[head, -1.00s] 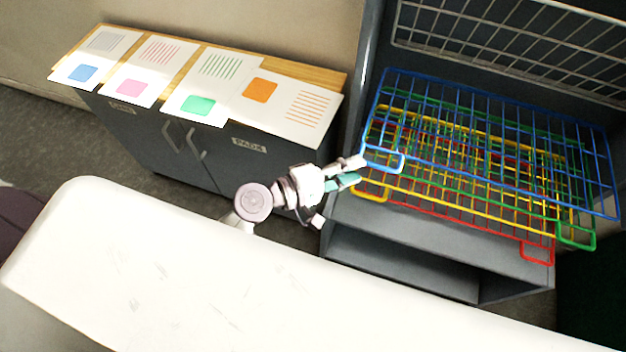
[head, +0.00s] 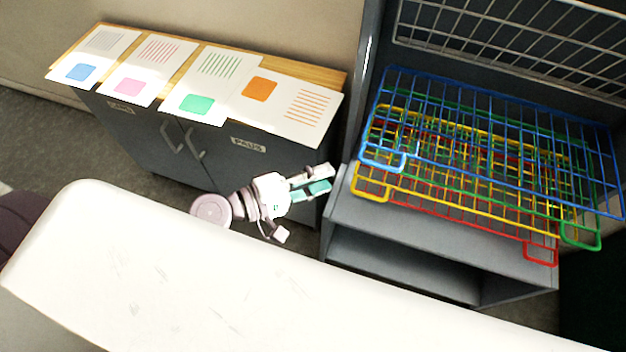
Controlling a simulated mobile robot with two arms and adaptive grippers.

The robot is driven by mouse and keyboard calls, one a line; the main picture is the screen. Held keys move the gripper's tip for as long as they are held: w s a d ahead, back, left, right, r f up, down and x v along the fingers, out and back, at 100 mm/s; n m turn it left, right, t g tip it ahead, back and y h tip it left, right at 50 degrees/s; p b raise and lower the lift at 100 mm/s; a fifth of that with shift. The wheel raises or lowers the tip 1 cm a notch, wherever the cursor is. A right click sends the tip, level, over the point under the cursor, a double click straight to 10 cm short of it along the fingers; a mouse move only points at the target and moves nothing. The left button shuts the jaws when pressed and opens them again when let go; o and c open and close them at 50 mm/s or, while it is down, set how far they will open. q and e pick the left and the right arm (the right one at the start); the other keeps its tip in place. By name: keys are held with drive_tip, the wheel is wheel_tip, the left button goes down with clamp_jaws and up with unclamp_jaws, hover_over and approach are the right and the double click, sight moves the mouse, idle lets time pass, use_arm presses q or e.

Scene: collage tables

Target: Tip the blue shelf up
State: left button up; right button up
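The blue shelf (head: 495,140) is a wire rack at the top of a stack of coloured wire shelves in the grey cabinet at the right. It looks roughly level. Its handle loop (head: 383,164) is at its near left corner. My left gripper (head: 331,177) is left of that handle with a clear gap between them. Its white and teal fingers are a little apart with nothing between them. My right gripper is not in view.
Yellow (head: 371,192), green (head: 581,240) and red (head: 541,257) wire shelves lie under the blue one. A white wire grid (head: 515,40) stands behind. A dark cupboard (head: 255,160) with paper sheets is at the left. A white surface (head: 200,290) fills the front.

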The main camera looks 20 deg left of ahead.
use_arm(q)
drive_tip(key=shift+s+a+r, duration=0.1)
drive_tip(key=shift+s+a, duration=0.35)
idle(0.6)
